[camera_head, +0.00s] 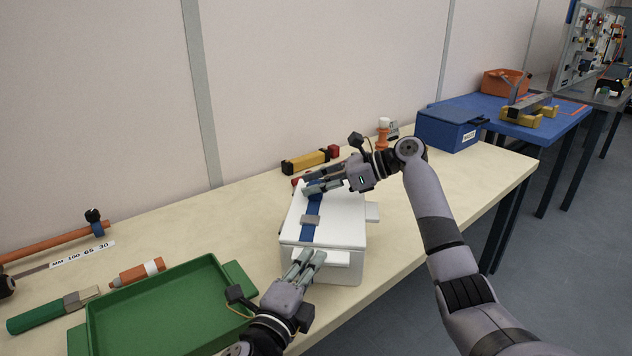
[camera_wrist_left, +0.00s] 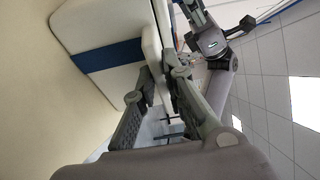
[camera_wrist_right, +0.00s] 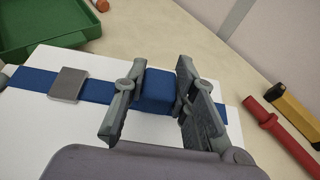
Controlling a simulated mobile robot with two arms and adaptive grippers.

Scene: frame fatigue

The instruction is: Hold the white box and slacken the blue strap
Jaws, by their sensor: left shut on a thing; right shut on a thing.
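The white box (camera_head: 341,232) stands on the workbench with its lid on. A blue strap (camera_head: 308,231) runs over the lid and down the near side, with a grey buckle (camera_head: 310,220) on top. My left gripper (camera_head: 307,257) is shut on the box's handle ledge (camera_head: 328,260) at the near side; the left wrist view shows its fingers (camera_wrist_left: 160,95) at the white edge. My right gripper (camera_head: 323,187) is above the far part of the lid, shut on the blue strap; in the right wrist view its fingers (camera_wrist_right: 152,105) are either side of a raised blue strap section (camera_wrist_right: 155,90).
A green tray (camera_head: 160,300) lies left of the box. A yellow-and-black tool (camera_head: 308,161) and a red tool (camera_wrist_right: 280,135) lie behind it. A blue case (camera_head: 449,128) stands farther right. The bench between box and case is mostly clear.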

